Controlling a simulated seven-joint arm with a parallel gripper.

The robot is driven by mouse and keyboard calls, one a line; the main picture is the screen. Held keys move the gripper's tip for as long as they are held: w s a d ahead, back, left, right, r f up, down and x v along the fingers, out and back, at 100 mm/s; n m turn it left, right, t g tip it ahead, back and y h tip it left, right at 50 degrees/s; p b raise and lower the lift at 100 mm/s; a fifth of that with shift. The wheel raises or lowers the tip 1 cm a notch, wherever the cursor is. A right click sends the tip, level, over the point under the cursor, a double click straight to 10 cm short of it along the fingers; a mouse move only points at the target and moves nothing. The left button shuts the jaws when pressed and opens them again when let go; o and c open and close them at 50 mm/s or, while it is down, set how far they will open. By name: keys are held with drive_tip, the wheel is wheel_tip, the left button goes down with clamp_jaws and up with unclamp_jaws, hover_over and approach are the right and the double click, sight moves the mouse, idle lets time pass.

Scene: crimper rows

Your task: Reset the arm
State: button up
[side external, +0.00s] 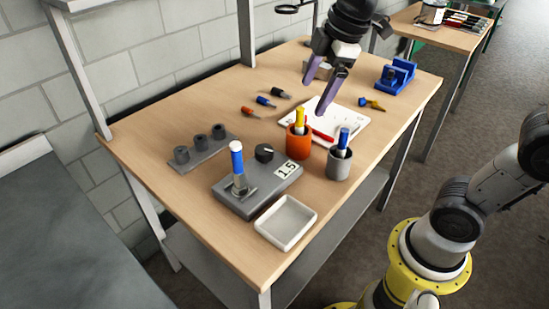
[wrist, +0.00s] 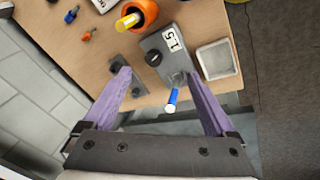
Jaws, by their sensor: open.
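My gripper (side external: 317,97) is open and empty, raised above the back part of the wooden table (side external: 200,100). Its two purple fingers point down and are spread wide, with nothing between them; in the wrist view the gripper (wrist: 158,76) also shows apart. The grey box (side external: 255,187) with a black dial and a "1.5" label stands at the front of the table. A blue tool with a white top (side external: 237,158) stands upright on that box, clear of my gripper. It also shows in the wrist view as a blue handle (wrist: 172,98).
An orange cup (side external: 299,146) holds a yellow-handled tool, and a grey cup (side external: 338,166) holds a blue one. A white tray (side external: 266,237) sits in front. A grey three-post rack (side external: 203,155), white board (side external: 350,125), blue vise (side external: 396,78) and small loose tools (side external: 264,102) surround them.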

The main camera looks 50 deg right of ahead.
drive_tip(key=s+f+m+t, duration=0.1)
drive_tip(key=s+f+m, duration=0.1)
drive_tip(key=s+m, duration=0.3)
drive_tip(key=s+d+f+m+t, duration=0.1)
drive_tip(key=s+f+m, duration=0.2)
drive_tip(key=s+m, duration=0.3)
drive_tip(key=s, duration=0.4)
drive_tip(key=shift+d, duration=0.25)
